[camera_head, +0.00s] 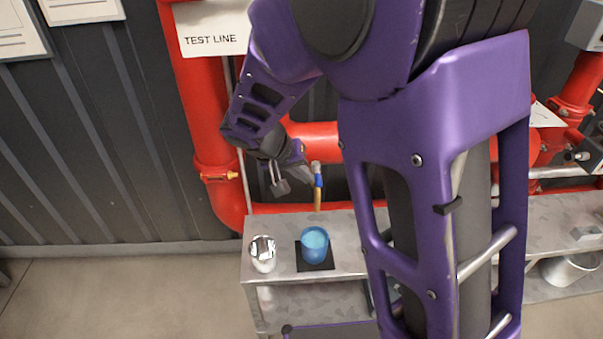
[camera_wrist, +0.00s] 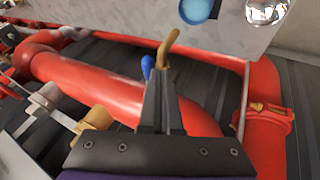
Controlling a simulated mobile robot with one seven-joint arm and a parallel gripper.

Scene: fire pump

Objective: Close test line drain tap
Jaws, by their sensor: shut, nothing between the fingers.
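The test line drain tap shows in the head view as a brass spout (camera_head: 317,200) with a small blue lever (camera_head: 318,181), low by the red pipe. In the wrist view the blue lever (camera_wrist: 147,66) shows just left of my fingertips and the curved brass spout (camera_wrist: 170,44) just beyond them. My gripper (camera_head: 305,174) is shut and empty, its tips close beside the lever on the left in the head view. In the wrist view my gripper (camera_wrist: 160,75) hides the tap's body. I cannot tell whether the fingers touch the lever.
A blue cup (camera_head: 315,245) stands on a black mat (camera_head: 318,266) on the grey bench (camera_head: 350,262) below the tap, with a shiny metal cup (camera_head: 263,254) beside it. Red pipes (camera_head: 203,120) surround the area.

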